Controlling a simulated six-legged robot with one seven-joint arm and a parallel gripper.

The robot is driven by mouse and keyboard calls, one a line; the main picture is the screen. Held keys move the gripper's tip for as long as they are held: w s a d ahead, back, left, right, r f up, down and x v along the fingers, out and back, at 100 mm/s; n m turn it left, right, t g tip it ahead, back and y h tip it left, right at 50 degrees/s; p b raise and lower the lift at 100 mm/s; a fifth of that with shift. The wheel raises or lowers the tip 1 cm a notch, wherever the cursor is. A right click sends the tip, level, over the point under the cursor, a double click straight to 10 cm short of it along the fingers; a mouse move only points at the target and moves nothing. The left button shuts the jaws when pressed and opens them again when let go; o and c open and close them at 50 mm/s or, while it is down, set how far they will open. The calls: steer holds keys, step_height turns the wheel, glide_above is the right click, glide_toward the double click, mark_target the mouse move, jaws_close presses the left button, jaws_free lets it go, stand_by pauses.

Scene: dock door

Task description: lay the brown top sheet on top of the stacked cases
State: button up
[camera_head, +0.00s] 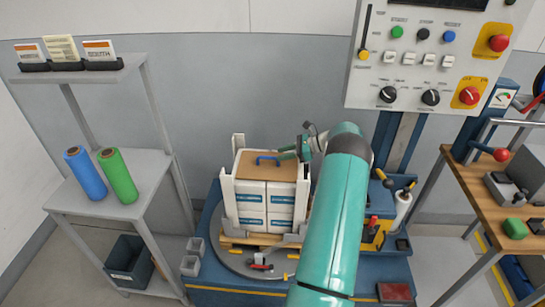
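The brown top sheet (256,172) lies flat over the white stacked cases (251,208), between white upright guards. A blue handle (266,159) stands on the sheet. The cases have blue labels and rest on a pallet on the round turntable (230,262). My gripper (288,154) is at the right end of the blue handle, low over the back right of the sheet. It is small and seen from the side, so I cannot tell whether its fingers are closed on the handle. My arm hides the right side of the stack.
A control panel (425,60) hangs at the upper right. A grey shelf (100,200) at the left holds a blue roll (86,173) and a green roll (117,175). A wooden workbench (465,200) with tools stands at the right.

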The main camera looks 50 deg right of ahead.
steer(key=v, duration=0.5)
steer(key=shift+s+d, duration=0.1)
steer(key=shift+r, duration=0.1)
